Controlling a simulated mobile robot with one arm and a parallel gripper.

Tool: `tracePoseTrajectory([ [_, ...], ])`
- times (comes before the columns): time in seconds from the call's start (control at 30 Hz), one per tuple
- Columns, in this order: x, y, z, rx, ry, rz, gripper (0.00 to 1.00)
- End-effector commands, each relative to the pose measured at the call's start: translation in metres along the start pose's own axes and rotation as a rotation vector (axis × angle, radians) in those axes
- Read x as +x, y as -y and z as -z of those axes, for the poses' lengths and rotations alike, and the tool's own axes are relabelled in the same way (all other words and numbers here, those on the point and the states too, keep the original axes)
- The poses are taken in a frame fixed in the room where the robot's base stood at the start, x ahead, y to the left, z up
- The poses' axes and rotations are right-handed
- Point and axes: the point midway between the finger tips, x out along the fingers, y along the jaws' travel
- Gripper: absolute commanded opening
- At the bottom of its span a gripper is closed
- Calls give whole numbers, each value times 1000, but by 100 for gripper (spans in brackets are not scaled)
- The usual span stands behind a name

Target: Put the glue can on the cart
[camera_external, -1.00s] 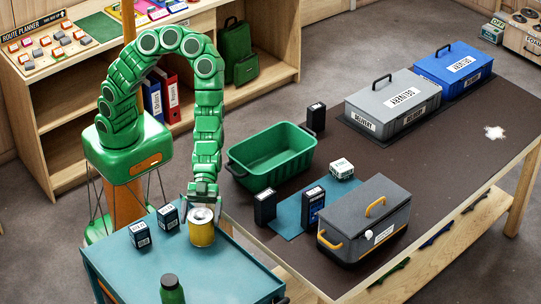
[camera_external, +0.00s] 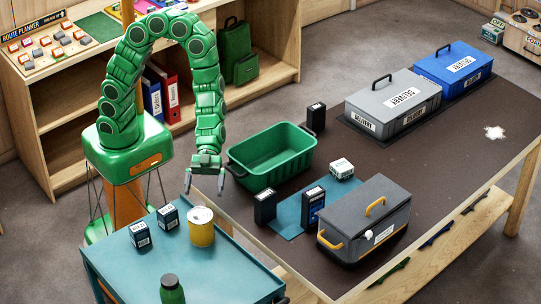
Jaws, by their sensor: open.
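The glue can, a yellow can with a pale lid (camera_external: 201,230), stands upright on the teal top of the cart (camera_external: 215,272), near its far right edge. My gripper (camera_external: 204,190) is open and empty above and just behind the can, with its fingers apart and pointing down. The gripper and the can do not touch. The can's lid and side show clearly.
Two small dark boxes (camera_external: 140,235) stand left of the can on the cart. A dark green bottle (camera_external: 172,289) stands at its front. The brown table (camera_external: 440,185) beside it holds a green crate (camera_external: 262,165) and a grey toolbox (camera_external: 350,240).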

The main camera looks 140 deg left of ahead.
Motion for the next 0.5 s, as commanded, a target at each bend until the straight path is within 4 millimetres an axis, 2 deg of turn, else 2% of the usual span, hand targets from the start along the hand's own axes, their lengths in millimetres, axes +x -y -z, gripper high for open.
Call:
tracePoseTrajectory([
  [0.2,-12,0,1,2,-2,0,100],
  [0.5,-14,0,1,1,-2,0,100],
])
